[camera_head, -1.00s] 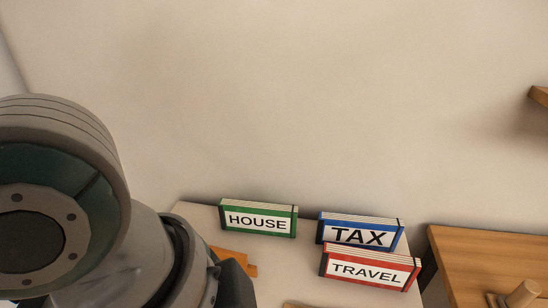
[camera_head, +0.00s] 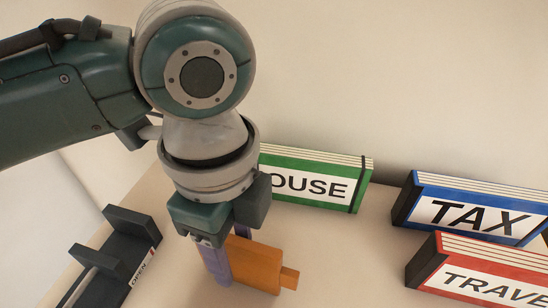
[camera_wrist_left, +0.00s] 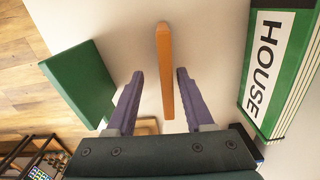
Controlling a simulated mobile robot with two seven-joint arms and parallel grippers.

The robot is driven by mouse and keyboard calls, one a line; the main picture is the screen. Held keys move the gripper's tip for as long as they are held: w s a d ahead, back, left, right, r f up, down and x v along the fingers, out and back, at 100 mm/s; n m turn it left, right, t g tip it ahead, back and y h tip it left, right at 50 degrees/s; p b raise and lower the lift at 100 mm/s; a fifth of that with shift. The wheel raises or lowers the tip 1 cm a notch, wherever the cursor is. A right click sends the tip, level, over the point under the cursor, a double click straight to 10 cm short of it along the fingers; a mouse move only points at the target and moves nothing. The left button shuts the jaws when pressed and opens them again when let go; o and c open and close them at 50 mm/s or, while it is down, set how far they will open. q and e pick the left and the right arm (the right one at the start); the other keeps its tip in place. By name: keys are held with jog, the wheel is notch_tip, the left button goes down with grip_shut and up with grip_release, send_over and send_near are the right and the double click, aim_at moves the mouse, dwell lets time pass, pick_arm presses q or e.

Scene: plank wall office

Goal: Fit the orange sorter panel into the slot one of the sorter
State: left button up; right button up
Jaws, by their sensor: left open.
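The orange sorter panel (camera_head: 256,264) stands on the light tabletop, partly behind my left gripper in the head view. It has a small tab at its right end. My left gripper (camera_head: 222,278) points down at the panel with its purple fingers open. In the left wrist view the panel (camera_wrist_left: 165,70) shows edge-on between the two fingers (camera_wrist_left: 160,74), with a gap on each side. A dark slotted rack (camera_head: 118,250) marked OPEN, which looks like the sorter, stands left of the gripper. Its slots are only partly in view. My right gripper is not in view.
The green HOUSE binder (camera_head: 315,178) stands close behind the panel. The blue TAX binder (camera_head: 470,207) and red TRAVEL binder (camera_head: 482,270) stand to the right. A green board (camera_wrist_left: 80,82) is left of the fingers in the wrist view. Some tabletop is clear right of the panel.

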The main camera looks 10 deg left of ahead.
aim_at(242, 270)
pick_arm(q)
jog(key=f, duration=0.2)
jog(key=f+b, duration=0.1)
jog(key=f, duration=0.1)
jog(key=f+b, duration=0.1)
jog(key=f, duration=0.2)
jog(key=shift+w+d, duration=0.1)
jog(key=shift+w, duration=0.2)
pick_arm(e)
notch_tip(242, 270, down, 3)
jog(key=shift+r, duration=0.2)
pick_arm(q)
jog(key=shift+c, duration=0.3)
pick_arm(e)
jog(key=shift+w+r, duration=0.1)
pick_arm(q)
grip_shut()
